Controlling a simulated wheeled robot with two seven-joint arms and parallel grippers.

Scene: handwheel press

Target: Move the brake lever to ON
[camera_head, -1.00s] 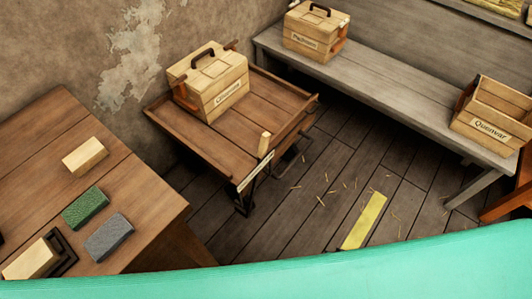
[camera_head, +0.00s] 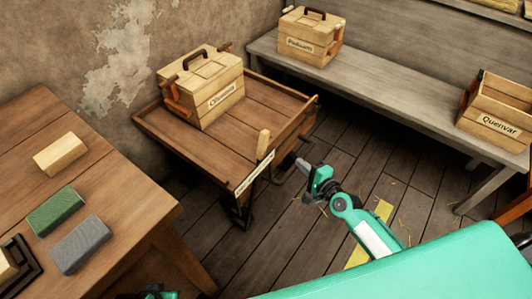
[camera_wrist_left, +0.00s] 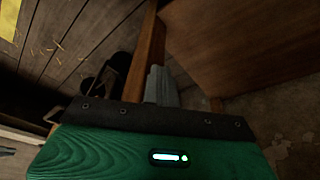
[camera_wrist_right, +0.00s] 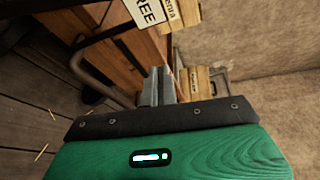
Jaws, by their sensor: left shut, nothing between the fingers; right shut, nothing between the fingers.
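A pale wooden upright handle (camera_head: 263,143), which looks like the brake lever, stands at the front edge of a brown wooden cart (camera_head: 190,150). A white label strip (camera_head: 254,174) runs along that edge below it; its words are too small to read in the head view. The right wrist view shows a white plate ending in "REE" (camera_wrist_right: 147,11). My right gripper (camera_head: 299,163) is shut and empty, right of the lever and apart from it, by the cart's front right corner. My left gripper (camera_wrist_left: 161,84) is shut and empty; in the head view only a bit of that arm shows at the bottom.
A labelled crate (camera_head: 205,85) stands on the cart. A table (camera_head: 110,190) at left holds a wooden block, a green block and a grey block. A grey bench (camera_head: 400,95) carries two more crates. A curved bar (camera_wrist_right: 96,66) sits near my right fingers.

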